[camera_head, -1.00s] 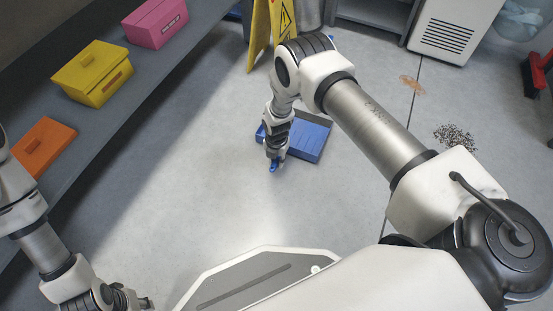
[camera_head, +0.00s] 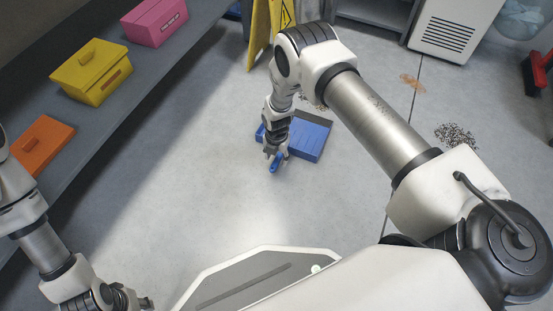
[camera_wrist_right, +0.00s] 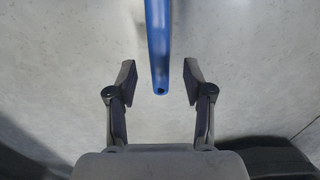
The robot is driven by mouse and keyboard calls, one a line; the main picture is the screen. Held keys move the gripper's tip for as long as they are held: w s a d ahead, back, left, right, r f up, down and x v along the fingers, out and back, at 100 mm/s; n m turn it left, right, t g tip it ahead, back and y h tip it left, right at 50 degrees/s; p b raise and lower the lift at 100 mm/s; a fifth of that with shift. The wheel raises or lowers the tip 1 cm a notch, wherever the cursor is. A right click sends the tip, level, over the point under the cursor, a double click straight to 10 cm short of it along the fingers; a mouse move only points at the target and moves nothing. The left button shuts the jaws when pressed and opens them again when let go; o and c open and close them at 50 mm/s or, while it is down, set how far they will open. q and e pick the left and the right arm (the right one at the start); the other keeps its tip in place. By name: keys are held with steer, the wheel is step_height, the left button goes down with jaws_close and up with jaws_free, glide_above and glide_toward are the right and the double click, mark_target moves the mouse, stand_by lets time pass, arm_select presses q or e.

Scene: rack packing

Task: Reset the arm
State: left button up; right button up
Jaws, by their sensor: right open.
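My right gripper (camera_head: 275,154) is low over the floor in the middle of the head view. Its two fingers stand apart in the right wrist view (camera_wrist_right: 160,84), with clear gaps on both sides of a blue handle (camera_wrist_right: 158,45). The handle (camera_head: 275,164) also shows below the gripper in the head view. It seems to belong to a blue dustpan (camera_head: 308,138) lying flat on the floor, partly hidden by my arm. My left gripper (camera_head: 135,299) shows only in part at the bottom left, and its jaws are unclear.
A grey shelf at the left holds an orange box (camera_head: 42,146), a yellow box (camera_head: 92,72) and a pink box (camera_head: 156,22). A yellow floor sign (camera_head: 260,35) stands at the back. Dark debris (camera_head: 456,137) lies at the right. The floor left of my right gripper is clear.

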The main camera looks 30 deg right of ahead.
step_height(320, 180, up, 10)
stand_by(0.3)
